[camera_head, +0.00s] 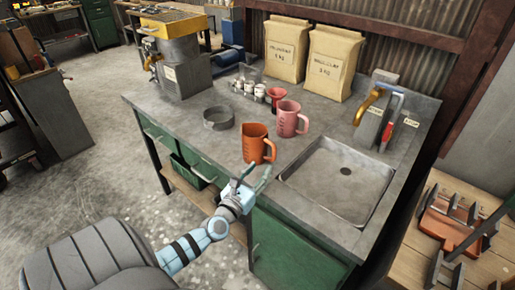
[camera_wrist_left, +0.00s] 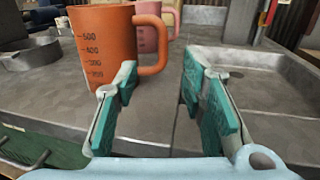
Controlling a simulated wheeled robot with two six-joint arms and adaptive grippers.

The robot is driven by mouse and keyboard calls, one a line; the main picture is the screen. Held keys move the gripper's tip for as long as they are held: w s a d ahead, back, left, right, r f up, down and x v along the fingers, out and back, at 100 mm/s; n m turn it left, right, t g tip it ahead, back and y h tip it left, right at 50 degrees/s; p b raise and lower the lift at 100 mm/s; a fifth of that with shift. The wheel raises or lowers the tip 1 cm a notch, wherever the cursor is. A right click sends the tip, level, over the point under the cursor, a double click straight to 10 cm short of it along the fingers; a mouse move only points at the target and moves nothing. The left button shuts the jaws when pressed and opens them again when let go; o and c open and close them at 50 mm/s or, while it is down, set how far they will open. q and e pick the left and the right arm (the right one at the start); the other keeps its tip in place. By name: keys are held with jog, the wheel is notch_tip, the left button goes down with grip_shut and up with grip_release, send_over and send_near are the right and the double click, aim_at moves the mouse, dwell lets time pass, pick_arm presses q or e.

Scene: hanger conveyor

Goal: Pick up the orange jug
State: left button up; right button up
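The orange jug (camera_head: 256,143) stands upright on the grey counter, just left of the sink. Its handle points right, and dark measuring marks show on its side in the left wrist view (camera_wrist_left: 101,50). My left gripper (camera_head: 253,177) is at the counter's front edge, just short of the jug. In the left wrist view its fingers (camera_wrist_left: 165,105) are spread apart with nothing between them. The jug stands beyond the left finger, and its handle is ahead of the gap. My right gripper is not in view.
A pink jug (camera_head: 291,119) stands close behind the orange jug. A red funnel-like cup (camera_head: 276,98) and a round grey dish (camera_head: 218,118) are farther back and left. The sink (camera_head: 338,182) lies to the right. Two paper bags (camera_head: 331,62) stand at the wall.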

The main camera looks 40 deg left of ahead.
aim_at(273, 154)
pick_arm(q)
jog(key=b+x, duration=0.1)
jog(key=x, duration=0.7)
jog(key=shift+w, duration=0.6)
jog(key=shift+s, duration=0.1)
grip_shut()
jog(key=shift+r, duration=0.1)
